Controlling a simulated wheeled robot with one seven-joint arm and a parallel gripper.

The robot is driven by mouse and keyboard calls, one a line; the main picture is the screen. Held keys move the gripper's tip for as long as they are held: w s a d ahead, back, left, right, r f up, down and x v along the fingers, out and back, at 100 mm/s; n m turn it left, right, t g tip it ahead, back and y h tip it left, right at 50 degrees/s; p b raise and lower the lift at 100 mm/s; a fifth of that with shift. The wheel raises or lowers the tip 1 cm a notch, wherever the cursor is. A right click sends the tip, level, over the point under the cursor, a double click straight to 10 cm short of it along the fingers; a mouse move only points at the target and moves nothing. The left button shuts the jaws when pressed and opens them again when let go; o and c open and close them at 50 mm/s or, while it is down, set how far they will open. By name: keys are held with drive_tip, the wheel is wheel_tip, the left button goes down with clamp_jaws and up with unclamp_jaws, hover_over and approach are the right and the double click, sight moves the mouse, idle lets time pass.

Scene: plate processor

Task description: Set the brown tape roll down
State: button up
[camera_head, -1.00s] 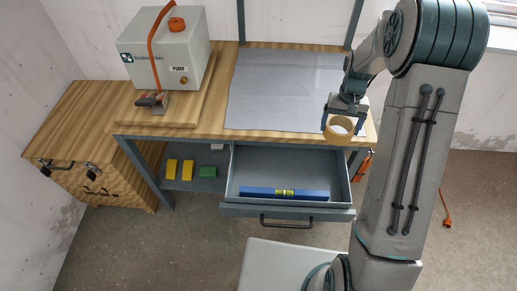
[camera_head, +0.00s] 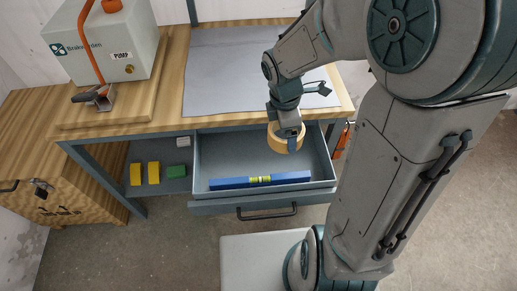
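The brown tape roll (camera_head: 281,144) is a tan ring in the head view, held at the end of my arm. My gripper (camera_head: 289,142) points down with its fingers on the roll's ring wall, one finger showing in front of it. The roll appears over the back right part of the open drawer (camera_head: 216,158). Its exact height above the drawer floor is hard to tell.
A blue spirit level (camera_head: 232,183) lies along the drawer's front. A grey mat (camera_head: 214,75) covers much of the wooden bench top (camera_head: 170,95). A pump box (camera_head: 105,45) stands at the left. Yellow blocks (camera_head: 136,174) and a green block (camera_head: 177,172) sit on the lower shelf.

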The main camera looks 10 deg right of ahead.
drive_tip(key=s+f+n, duration=0.1)
drive_tip(key=f+n, duration=0.1)
drive_tip(key=s+f+n+b, duration=0.1)
drive_tip(key=s+n, duration=0.1)
drive_tip(key=n, duration=0.1)
drive_tip(key=s+d+f+n+t, duration=0.1)
drive_tip(key=s+f+n, duration=0.1)
drive_tip(key=n, duration=0.1)
drive_tip(key=shift+f, duration=0.3)
drive_tip(key=shift+w+d+r+p, duration=0.1)
drive_tip(key=shift+w+p, duration=0.4)
drive_tip(key=shift+p, duration=0.5)
drive_tip(key=w+f+p, duration=0.1)
drive_tip(key=w+f, duration=0.1)
drive_tip(key=w+d+f+p, duration=0.1)
drive_tip(key=w+f, duration=0.1)
drive_tip(key=w, duration=0.1)
drive_tip(key=w+f+p, duration=0.1)
drive_tip(key=w+f, duration=0.1)
drive_tip(key=w, duration=0.1)
drive_tip(key=shift+w+d, duration=0.1)
drive_tip(key=shift+d, duration=0.1)
drive_tip(key=shift+f+b, duration=0.5)
drive_tip(key=shift+f, duration=1.55)
